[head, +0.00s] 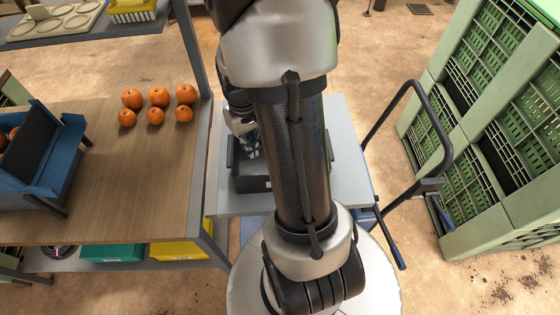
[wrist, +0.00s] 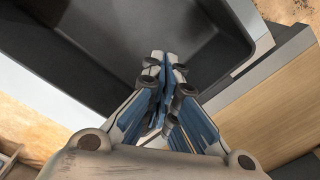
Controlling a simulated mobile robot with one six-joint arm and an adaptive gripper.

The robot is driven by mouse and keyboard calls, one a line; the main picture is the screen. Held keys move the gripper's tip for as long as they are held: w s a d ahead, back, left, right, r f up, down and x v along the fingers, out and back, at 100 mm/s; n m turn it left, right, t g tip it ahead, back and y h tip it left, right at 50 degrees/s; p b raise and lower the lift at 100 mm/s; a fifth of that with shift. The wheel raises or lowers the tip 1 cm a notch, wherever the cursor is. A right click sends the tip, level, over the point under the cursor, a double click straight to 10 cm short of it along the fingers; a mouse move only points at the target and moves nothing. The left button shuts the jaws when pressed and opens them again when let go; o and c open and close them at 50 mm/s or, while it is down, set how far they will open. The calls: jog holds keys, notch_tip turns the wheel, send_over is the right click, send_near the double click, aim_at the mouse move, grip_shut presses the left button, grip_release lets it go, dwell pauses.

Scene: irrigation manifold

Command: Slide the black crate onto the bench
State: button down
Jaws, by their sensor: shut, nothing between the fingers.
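The black crate (head: 252,184) rests on the grey top of a cart, largely hidden behind my arm in the head view. The wrist view shows its open, empty-looking interior (wrist: 95,40). The wooden-topped bench (head: 120,205) stands to the left of the cart, and its wooden surface seems to show at the right of the wrist view (wrist: 265,110). My gripper (head: 252,150) is shut and empty, its fingertips (wrist: 163,65) at the crate's inside, close to one wall. I cannot tell whether they touch it.
The cart's grey top (head: 347,165) has a black handle (head: 440,130) at the right. Several oranges (head: 156,98) sit at the bench's back, and a blue bin (head: 45,155) stands at its left. A bench post (head: 196,50) rises near the cart. Green crates (head: 490,110) stand far right.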

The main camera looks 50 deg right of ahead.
jog(key=shift+f+b, duration=1.35)
jog(key=shift+f, duration=0.7)
jog(key=shift+w+a+p, duration=0.3)
jog(key=shift+w+a, duration=1.7)
jog(key=shift+w, duration=0.25)
jog(key=shift+w+a+p, duration=0.25)
jog(key=shift+w+a, duration=1.7)
jog(key=shift+w, duration=0.3)
jog(key=shift+w+a+p, duration=0.4)
jog(key=shift+w+a, duration=1.6)
jog(key=shift+w, duration=0.3)
jog(key=shift+w+a+p, duration=0.35)
jog(key=shift+w+a, duration=1.6)
jog(key=shift+w, duration=0.3)
jog(key=shift+w+a+p, duration=0.45)
jog(key=shift+w+a, duration=1.55)
jog(key=shift+w, duration=0.25)
jog(key=shift+w+a+p, duration=0.45)
jog(key=shift+w+a, duration=1.5)
jog(key=shift+w, duration=0.4)
